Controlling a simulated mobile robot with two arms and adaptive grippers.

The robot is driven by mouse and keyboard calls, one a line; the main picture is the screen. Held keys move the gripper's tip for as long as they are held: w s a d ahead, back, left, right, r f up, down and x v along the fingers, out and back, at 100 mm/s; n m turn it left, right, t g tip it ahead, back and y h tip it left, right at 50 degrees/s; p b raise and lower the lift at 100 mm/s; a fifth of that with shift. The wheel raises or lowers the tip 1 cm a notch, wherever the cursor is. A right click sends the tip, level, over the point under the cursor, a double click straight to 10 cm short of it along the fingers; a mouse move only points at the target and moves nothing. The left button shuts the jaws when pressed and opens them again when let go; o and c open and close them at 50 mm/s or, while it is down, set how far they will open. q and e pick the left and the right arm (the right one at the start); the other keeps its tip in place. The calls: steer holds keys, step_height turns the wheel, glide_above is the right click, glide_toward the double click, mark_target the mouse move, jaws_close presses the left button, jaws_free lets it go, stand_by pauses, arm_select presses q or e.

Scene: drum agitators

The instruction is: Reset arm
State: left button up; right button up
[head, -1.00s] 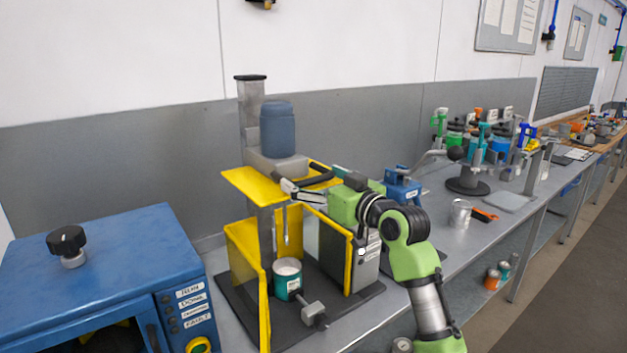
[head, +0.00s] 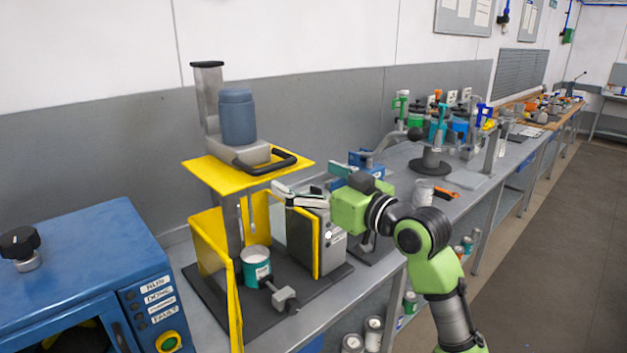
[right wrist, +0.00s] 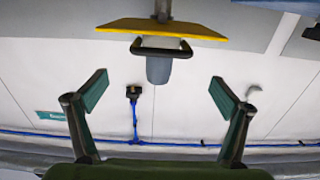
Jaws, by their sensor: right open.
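My right arm, green with black joints, comes in from the lower right in the head view. Its gripper (head: 298,194) is in front of the drum agitator (head: 246,172), at the right of its yellow plate. In the right wrist view the two fingers of the right gripper (right wrist: 155,95) are wide apart with nothing between them. Beyond them the yellow plate (right wrist: 160,27), the black handle (right wrist: 150,49) and the blue-grey motor (right wrist: 158,70) show upside down. The handle is clear of the fingers. My left gripper is not in view.
A white-and-teal can (head: 257,265) stands inside the agitator's yellow guard (head: 210,245), by a grey clamp (head: 285,298). A blue machine (head: 80,270) is at left. A metal can (head: 424,191) and orange-handled tool (head: 445,194) lie further along the bench. The floor at right is clear.

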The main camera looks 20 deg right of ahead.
steer(key=shift+v, duration=0.85)
